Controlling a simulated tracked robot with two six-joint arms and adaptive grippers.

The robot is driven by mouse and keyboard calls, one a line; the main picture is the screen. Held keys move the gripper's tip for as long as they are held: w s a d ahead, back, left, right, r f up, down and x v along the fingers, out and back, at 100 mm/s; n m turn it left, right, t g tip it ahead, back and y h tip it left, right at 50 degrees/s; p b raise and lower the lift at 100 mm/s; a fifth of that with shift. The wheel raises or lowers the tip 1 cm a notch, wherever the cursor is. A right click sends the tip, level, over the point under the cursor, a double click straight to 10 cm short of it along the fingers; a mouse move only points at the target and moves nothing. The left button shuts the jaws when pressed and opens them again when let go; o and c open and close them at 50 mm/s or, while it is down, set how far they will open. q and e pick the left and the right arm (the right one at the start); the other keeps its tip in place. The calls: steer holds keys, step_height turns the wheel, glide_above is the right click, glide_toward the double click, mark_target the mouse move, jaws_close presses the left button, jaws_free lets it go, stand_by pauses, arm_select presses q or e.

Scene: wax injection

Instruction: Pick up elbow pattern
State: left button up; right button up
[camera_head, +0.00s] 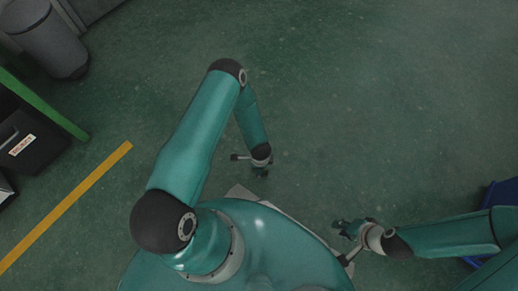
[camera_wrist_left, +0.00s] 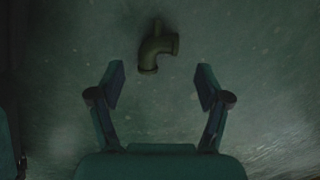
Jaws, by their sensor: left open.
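The elbow pattern (camera_wrist_left: 157,50), a dull olive-brown bent pipe piece with a short stub at its far end, lies on the green floor in the left wrist view. My left gripper (camera_wrist_left: 162,82) is open and empty, its two fingers spread wide. The elbow pattern lies just beyond the fingertips, roughly centred between them and not touched. In the head view my left gripper (camera_head: 260,173) points down near the middle, and I cannot make out the elbow pattern there. My right gripper (camera_head: 344,228) is at the lower right; its fingers are too small to judge.
A grey bin (camera_head: 48,40) stands at the upper left. A black box (camera_head: 32,143) with a label and a green bar (camera_head: 45,106) are at the left. A yellow line (camera_head: 68,205) crosses the floor. A blue container (camera_head: 503,194) is at the right edge. The floor (camera_head: 390,100) ahead is clear.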

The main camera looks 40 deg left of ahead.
arm_select(q)
steer(key=f+b, duration=0.2)
steer(key=f, duration=0.1)
steer(key=f+b, duration=0.1)
steer(key=f, duration=0.1)
steer(key=shift+w+a+f, duration=0.15)
steer(key=shift+w+a, duration=0.05)
steer(key=shift+w, duration=0.05)
steer(key=c, duration=1)
step_height(320, 180, up, 20)
steer(key=p, duration=0.8)
